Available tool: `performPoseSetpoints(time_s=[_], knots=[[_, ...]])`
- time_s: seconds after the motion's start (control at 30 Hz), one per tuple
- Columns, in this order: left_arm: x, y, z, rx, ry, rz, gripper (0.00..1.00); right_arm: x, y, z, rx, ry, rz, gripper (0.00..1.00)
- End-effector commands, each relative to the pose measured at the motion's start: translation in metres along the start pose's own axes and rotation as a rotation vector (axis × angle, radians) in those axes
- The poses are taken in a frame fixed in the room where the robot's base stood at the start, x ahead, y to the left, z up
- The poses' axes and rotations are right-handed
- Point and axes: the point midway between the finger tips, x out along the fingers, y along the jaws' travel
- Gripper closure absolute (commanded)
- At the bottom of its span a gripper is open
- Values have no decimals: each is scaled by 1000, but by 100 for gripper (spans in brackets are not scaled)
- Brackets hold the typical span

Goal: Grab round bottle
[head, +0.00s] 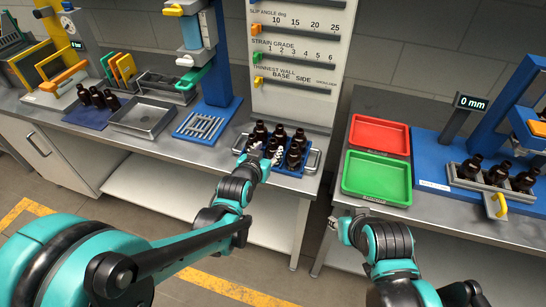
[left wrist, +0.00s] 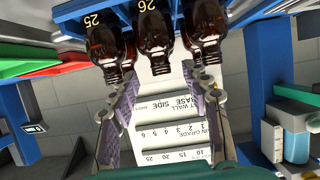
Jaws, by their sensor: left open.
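My left gripper (head: 258,150) is at the front left of this rack, partly covering the bottles. The left wrist view, upside down, shows a middle amber bottle (left wrist: 153,38) beyond and between the open fingers of my left gripper (left wrist: 155,88). The fingers look empty. My right gripper (head: 343,226) is low, in front of the right table; its jaws are unclear.
A red tray (head: 380,134) and a green tray (head: 376,178) lie on the right table. More amber bottles (head: 497,173) stand in a holder at right, and others (head: 97,97) at far left. An empty metal tray (head: 143,118) lies left of the blue grid stand. A tall white scale panel (head: 293,60) rises behind the rack.

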Motion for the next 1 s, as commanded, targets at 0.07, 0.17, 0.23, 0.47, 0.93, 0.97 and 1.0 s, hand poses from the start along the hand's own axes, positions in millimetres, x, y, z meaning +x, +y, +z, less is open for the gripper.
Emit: performPoseSetpoints(time_s=[0.07,0.17,0.23,0.47,0.93,0.97,1.0], knots=[[8,0,1,0,0,0,52,4,0,2,0,0,0,67],[18,0,1,0,-1,0,52,7,0,5,0,0,0,67],[28,-1,2,0,-1,0,52,12,0,9,0,0,0,67],[57,-1,0,0,-1,0,52,20,0,14,0,0,0,67],[56,-1,-2,0,-2,0,100,19,0,14,0,0,0,67],[56,-1,-2,0,-2,0,100,19,0,14,0,0,0,67],[56,-1,-2,0,-2,0,100,19,0,14,0,0,0,67]])
